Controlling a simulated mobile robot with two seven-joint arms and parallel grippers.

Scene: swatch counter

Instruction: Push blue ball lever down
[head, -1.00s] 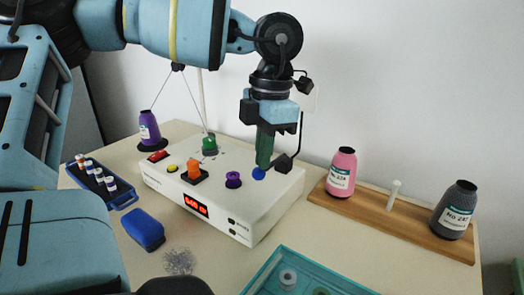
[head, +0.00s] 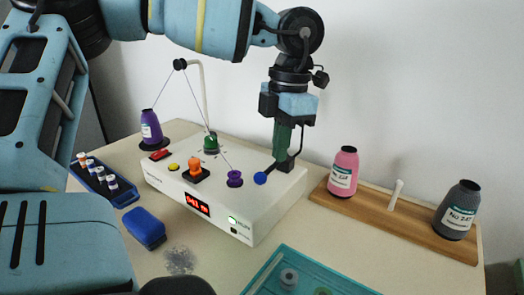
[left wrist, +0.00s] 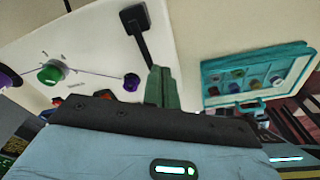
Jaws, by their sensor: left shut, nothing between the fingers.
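The blue ball (head: 260,178) sits at the end of a thin dark lever rod on the right part of the white box (head: 262,222). The rod slopes down from a black block (left wrist: 133,18) to the ball. My left gripper (head: 281,154) is shut and empty, its green fingers pointing down by the lever block, up and right of the ball. In the left wrist view, the fingers (left wrist: 163,88) cover the rod's end and the ball is hidden. I cannot tell whether they touch the lever. My right gripper is not in view.
A wooden board (head: 410,222) with pink and grey spools stands right. A teal tray (head: 322,272) lies in front.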

